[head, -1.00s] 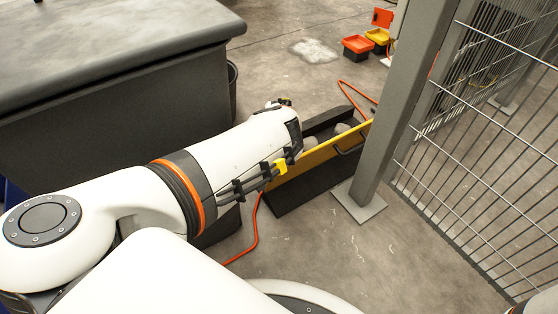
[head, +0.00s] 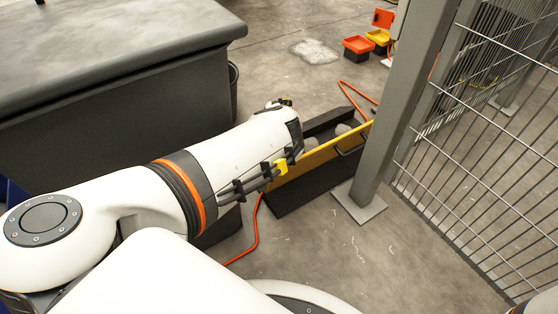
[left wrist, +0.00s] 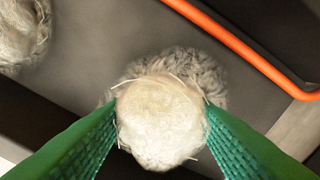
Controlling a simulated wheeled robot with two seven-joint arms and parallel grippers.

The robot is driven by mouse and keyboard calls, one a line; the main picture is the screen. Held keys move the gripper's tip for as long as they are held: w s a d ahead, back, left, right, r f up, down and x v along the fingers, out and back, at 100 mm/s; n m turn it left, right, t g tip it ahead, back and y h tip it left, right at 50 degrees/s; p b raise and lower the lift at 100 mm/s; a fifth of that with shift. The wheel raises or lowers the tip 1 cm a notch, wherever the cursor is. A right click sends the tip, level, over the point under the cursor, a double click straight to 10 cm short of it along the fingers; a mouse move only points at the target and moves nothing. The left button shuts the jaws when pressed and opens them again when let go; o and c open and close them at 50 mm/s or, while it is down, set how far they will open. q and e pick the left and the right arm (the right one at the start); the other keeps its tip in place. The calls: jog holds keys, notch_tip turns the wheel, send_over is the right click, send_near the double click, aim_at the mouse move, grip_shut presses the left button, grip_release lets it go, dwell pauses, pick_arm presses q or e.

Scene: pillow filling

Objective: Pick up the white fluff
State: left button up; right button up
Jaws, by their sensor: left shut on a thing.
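The white fluff (left wrist: 160,118) is a pale, fibrous ball in the middle of the left wrist view. My left gripper (left wrist: 160,125) has its green ribbed fingers on both sides of the fluff, shut on it. A greyer woolly mass shows behind the fluff, and I cannot tell whether it is a separate piece. In the head view my left arm reaches to the black and yellow box (head: 305,180), and its fingers are hidden behind the arm. My right gripper is not in view.
Another pale fluff ball (left wrist: 18,35) lies at the upper left of the wrist view. Greyish lumps (head: 342,130) show inside the box. A grey post (head: 392,110) and wire fence (head: 490,150) stand right of it. A dark table (head: 110,90) is at left. An orange cable (head: 250,235) lies on the floor.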

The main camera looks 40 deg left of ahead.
pick_arm(q)
jog(key=shift+r+p, duration=3.75)
jog(key=shift+r, duration=0.65)
jog(key=shift+f, duration=0.2)
